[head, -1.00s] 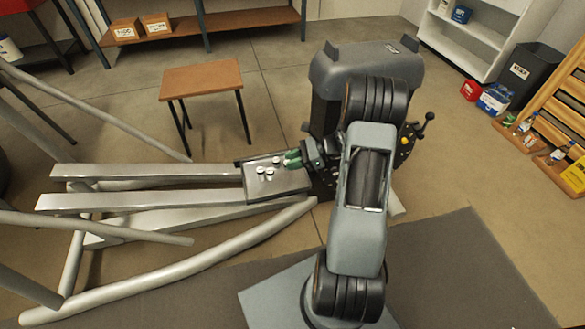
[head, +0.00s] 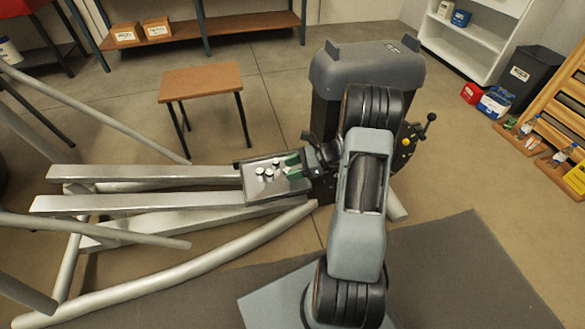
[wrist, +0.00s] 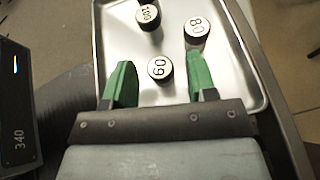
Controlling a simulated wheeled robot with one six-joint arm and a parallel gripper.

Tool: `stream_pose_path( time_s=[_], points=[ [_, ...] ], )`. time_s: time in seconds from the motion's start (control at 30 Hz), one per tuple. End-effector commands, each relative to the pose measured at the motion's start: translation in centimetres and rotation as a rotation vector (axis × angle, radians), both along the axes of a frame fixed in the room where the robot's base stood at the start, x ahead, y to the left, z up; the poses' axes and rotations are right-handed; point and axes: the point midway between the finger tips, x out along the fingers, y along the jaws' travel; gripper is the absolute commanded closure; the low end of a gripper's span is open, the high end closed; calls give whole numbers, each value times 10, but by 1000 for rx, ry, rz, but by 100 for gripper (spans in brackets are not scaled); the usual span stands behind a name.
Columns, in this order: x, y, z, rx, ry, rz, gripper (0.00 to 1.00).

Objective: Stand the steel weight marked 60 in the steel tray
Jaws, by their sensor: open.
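The steel weight marked 60 (wrist: 160,68) is a short cylinder with a pale, dark-rimmed top. In the wrist view it stands upright on the floor of the steel tray (wrist: 247,91), its number facing up. My gripper (wrist: 159,60) has green fingers, which are apart on either side of this weight with a gap at each side. The weights marked 80 (wrist: 197,27) and 100 (wrist: 148,15) stand farther up in the same tray. The tray (head: 256,191) and my gripper (head: 292,165) also show in the head view, where the weights' numbers are too small to read.
The tray rests at the end of a grey metal frame (head: 140,202). A dark device marked 340 (wrist: 18,120) is at the left of the wrist view. A brown-topped stool (head: 201,81) stands behind, with open floor around it.

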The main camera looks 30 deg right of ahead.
Motion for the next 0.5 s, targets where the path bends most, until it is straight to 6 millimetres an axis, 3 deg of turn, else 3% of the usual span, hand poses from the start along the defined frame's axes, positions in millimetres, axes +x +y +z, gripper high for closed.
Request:
stream_pose_path(
  time_s=[0.27, 0.5],
  points=[
    [-2, -7, 6, 0, -1, -2, 48],
    [-15, -44, 24, -2, -1, -5, 48]
  ],
)
